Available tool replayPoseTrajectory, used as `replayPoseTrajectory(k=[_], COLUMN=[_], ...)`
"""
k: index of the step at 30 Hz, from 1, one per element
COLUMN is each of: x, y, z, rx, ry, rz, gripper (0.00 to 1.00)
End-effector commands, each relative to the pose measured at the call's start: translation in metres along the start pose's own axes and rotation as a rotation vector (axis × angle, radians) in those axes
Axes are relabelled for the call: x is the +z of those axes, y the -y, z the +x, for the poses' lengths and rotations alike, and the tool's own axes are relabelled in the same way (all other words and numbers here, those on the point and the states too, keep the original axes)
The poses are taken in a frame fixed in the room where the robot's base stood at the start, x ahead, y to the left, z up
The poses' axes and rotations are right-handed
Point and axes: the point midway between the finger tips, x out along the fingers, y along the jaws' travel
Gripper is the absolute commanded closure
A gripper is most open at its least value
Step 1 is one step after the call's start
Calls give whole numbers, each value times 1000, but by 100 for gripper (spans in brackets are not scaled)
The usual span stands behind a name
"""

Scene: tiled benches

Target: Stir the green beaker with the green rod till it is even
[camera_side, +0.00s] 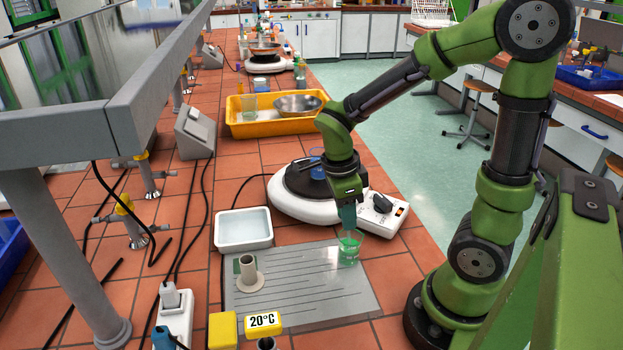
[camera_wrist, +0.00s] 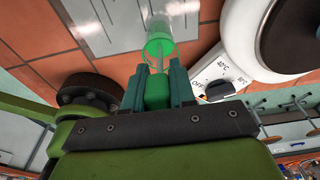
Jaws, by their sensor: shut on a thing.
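The green beaker (camera_side: 349,252) stands upright on the grooved grey drain plate, a clear glass with green liquid in it. It also shows in the wrist view (camera_wrist: 159,22), just beyond my fingertips. My gripper (camera_side: 347,214) is directly above the beaker, pointing down. In the wrist view its two fingers are shut on the green rod (camera_wrist: 157,90), whose thick green end sits between them. A thin part of the rod reaches into the beaker. In the side view the fingers largely hide the rod. I cannot tell whether the liquid is even.
A hotplate (camera_side: 292,208) with a blue beaker (camera_side: 318,170) stands close behind the green beaker. A white tray (camera_side: 243,231) and a beige holder (camera_side: 248,274) lie to the left. A yellow 20°C block (camera_side: 264,322) is in front. The drain plate (camera_side: 315,290) has bare room.

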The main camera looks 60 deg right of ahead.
Motion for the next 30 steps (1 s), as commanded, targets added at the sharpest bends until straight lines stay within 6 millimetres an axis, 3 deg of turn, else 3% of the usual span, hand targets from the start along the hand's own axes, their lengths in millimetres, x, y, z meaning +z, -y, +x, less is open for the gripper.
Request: replayPoseTrajectory(k=[5, 24, 30], x=[3, -7, -8], y=[0, 0, 0], z=[-7, -69, -78], rx=[-2, -2, -1], ry=[2, 2, 0], rz=[0, -1, -1], gripper=[100, 100, 100])
